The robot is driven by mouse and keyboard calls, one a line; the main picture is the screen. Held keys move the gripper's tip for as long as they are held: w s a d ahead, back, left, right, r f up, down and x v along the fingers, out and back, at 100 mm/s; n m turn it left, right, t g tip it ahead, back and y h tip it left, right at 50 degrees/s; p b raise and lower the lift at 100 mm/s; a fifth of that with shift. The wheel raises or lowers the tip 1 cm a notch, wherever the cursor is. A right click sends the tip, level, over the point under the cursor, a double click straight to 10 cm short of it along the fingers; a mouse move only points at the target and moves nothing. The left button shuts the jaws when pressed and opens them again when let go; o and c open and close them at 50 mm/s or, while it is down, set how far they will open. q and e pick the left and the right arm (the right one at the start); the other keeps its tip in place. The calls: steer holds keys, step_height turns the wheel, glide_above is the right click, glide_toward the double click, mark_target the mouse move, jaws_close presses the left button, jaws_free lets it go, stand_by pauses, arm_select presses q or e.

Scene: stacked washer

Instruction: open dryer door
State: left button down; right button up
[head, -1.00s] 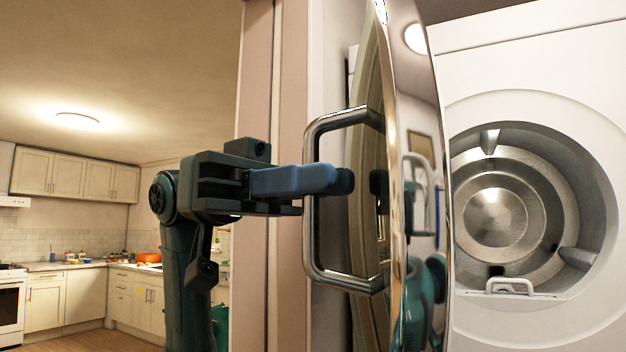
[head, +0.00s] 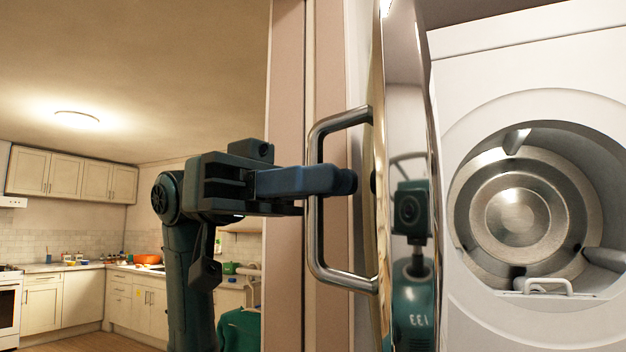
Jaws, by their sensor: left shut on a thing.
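The dryer door (head: 408,90) stands swung open, seen nearly edge-on with its shiny inner face toward the drum. Its grey bar handle (head: 316,235) sticks out to the left. My left gripper (head: 345,181) comes in from the left, its blue fingers shut on the upright bar of the handle. The near finger hides the far one and part of the bar. The dryer (head: 500,75) is white, and its open round mouth shows the metal drum (head: 515,222) inside. My right gripper is not in view.
A wall edge with pinkish trim (head: 286,100) stands directly behind the handle and gripper. A kitchen with cabinets (head: 70,178) and a counter lies far back at the left. The space before the dryer mouth is clear.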

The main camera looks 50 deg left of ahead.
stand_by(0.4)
arm_select(q)
steer(key=c, duration=1.8)
jaws_free()
steer(key=shift+a, duration=0.1)
steer(key=a, duration=0.4)
steer(key=s+a+b, duration=0.1)
steer(key=a, duration=0.3)
steer(key=s+a, duration=0.1)
steer(key=a, duration=0.3)
steer(key=shift+s+a+b, duration=0.2)
steer(key=shift+a+b, duration=0.15)
steer(key=shift+a, duration=0.05)
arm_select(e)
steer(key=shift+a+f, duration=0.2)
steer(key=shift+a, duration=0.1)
